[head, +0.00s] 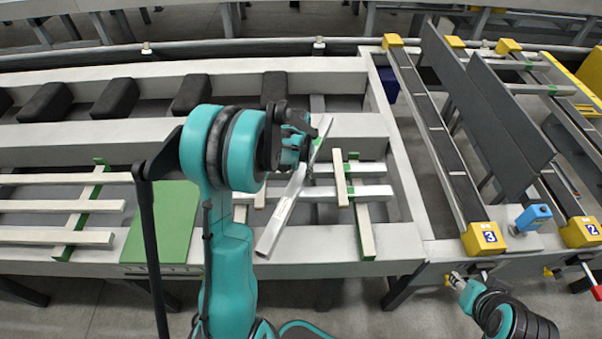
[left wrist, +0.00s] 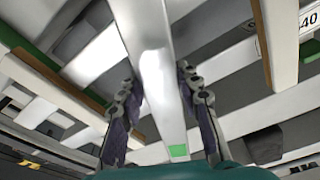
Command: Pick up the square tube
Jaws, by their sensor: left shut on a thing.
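The square tube (head: 283,212) is a long silver-grey bar, held slanted across the table, with its near end toward me and its far end up to the right. My left gripper (head: 303,150) is shut on it, at about its upper middle. In the left wrist view the tube (left wrist: 155,60) runs between the two dark fingers of the left gripper (left wrist: 160,105), with a small green patch near its close end. In the head view the gripper's wrist hides part of the fingers.
Other pale bars (head: 372,192) lie across green-edged wooden strips (head: 342,178) under and beside the tube. A green panel (head: 160,225) lies to the left. Dark pads (head: 115,98) line the back. Yellow-ended rails (head: 440,140) and grey upright boards (head: 510,110) stand to the right.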

